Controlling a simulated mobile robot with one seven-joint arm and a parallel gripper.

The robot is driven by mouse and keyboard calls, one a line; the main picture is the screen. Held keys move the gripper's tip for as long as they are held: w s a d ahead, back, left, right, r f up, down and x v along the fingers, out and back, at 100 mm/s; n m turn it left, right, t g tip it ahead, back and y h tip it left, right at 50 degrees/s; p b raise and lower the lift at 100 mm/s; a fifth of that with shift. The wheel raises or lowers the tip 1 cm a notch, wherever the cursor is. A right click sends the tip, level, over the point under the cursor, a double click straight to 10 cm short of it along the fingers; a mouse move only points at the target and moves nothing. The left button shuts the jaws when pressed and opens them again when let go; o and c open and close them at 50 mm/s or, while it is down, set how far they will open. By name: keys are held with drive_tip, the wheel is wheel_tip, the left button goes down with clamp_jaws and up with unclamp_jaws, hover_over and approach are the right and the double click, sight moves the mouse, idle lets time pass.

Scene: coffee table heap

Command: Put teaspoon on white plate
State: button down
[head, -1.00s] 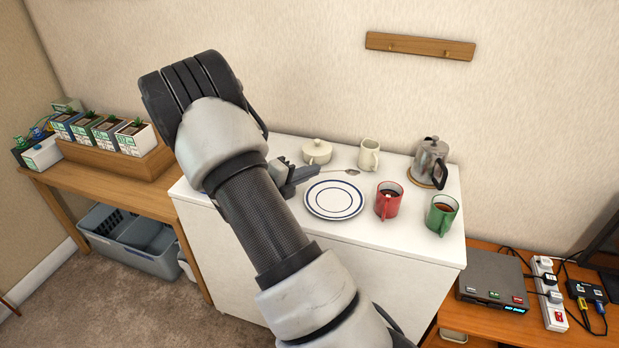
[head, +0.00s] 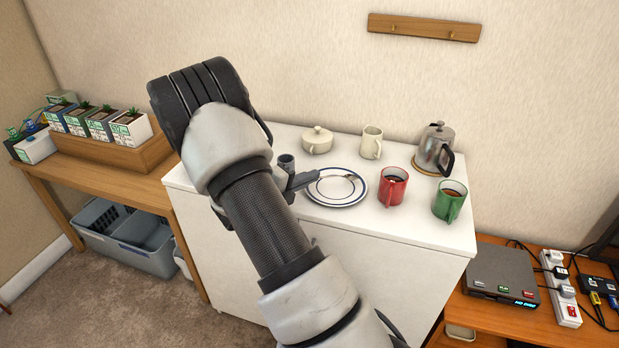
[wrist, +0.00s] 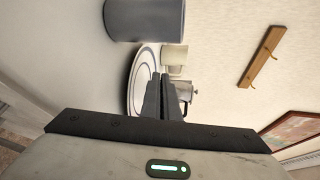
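The white plate (head: 335,201) with blue rings lies on the white table; its edge also shows in the wrist view (wrist: 136,88). The teaspoon (head: 349,177) is a thin silver spoon reaching out from my fingertips over the plate, bowl to the right. My gripper (head: 315,175) is at the plate's left back edge, pointing right, its fingers close together on the handle end. In the wrist view the fingers (wrist: 165,82) are nearly together and the spoon cannot be made out. Whether the spoon touches the plate is unclear.
A grey-blue cup (head: 287,162) stands close beside my gripper. A lidded sugar bowl (head: 317,143) and cream mug (head: 372,143) stand behind. A red mug (head: 393,187), green mug (head: 449,202) and metal coffee pot (head: 434,149) stand to the right.

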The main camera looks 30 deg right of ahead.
drive_tip(key=shift+f, duration=0.25)
drive_tip(key=c, duration=2)
unclamp_jaws()
drive_tip(key=a+r+p, duration=0.1)
drive_tip(key=r+p, duration=0.1)
drive_tip(key=a+r+p, duration=0.1)
drive_tip(key=p, duration=0.1)
drive_tip(key=a+r+p, duration=0.1)
drive_tip(key=r+p, duration=0.1)
drive_tip(key=shift+s+r, duration=0.35)
drive_tip(key=shift+s, duration=0.05)
